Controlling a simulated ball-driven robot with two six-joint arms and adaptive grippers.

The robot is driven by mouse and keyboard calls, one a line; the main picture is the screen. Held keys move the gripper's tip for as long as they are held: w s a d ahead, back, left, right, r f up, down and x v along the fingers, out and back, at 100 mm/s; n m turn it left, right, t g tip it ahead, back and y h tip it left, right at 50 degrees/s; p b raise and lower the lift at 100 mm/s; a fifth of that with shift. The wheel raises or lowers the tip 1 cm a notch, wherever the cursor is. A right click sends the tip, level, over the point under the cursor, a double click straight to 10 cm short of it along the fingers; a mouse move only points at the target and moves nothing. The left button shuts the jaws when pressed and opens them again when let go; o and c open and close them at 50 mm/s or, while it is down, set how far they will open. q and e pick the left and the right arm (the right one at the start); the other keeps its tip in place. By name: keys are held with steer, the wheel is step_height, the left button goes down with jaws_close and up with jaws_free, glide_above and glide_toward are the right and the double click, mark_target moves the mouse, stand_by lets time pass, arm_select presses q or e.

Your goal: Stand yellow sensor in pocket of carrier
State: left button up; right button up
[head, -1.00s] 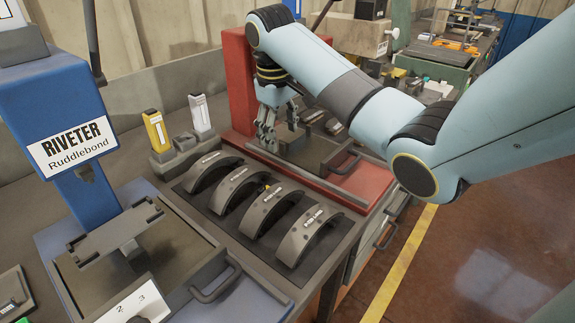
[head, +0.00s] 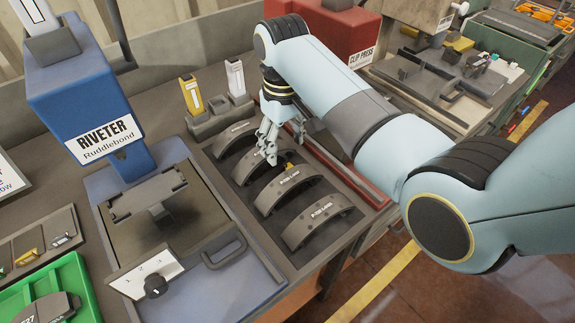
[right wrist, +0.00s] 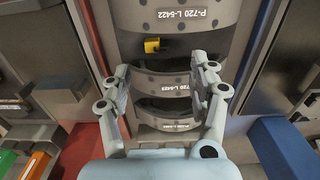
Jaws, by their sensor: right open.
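A small yellow piece (head: 289,167) shows among the brake shoes, partly hidden; in the right wrist view the yellow piece (right wrist: 152,45) lies against the edge of a shoe marked P-720 L-5422. A taller yellow upright piece with a white label (head: 191,96) stands in a grey block with pockets (head: 207,128), behind the shoes, beside a white upright piece (head: 236,79). My right gripper (head: 284,150) is open and empty, pointing down over the shoes close to the small yellow piece. In its wrist view the fingers (right wrist: 160,75) are spread. My left gripper is out of view.
Several curved brake shoes (head: 320,222) lie in a row on a dark tray. A blue riveter (head: 90,105) stands to the left and a red clip press (head: 330,35) behind my right arm. A green bin (head: 75,285) sits at lower left.

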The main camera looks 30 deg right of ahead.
mark_target(287, 164)
steer(key=f, duration=0.6)
steer(key=shift+s+d+f, duration=0.2)
steer(key=shift+d+f, duration=0.05)
steer(key=shift+f, duration=0.05)
steer(key=c, duration=1.1)
steer(key=shift+r, duration=0.15)
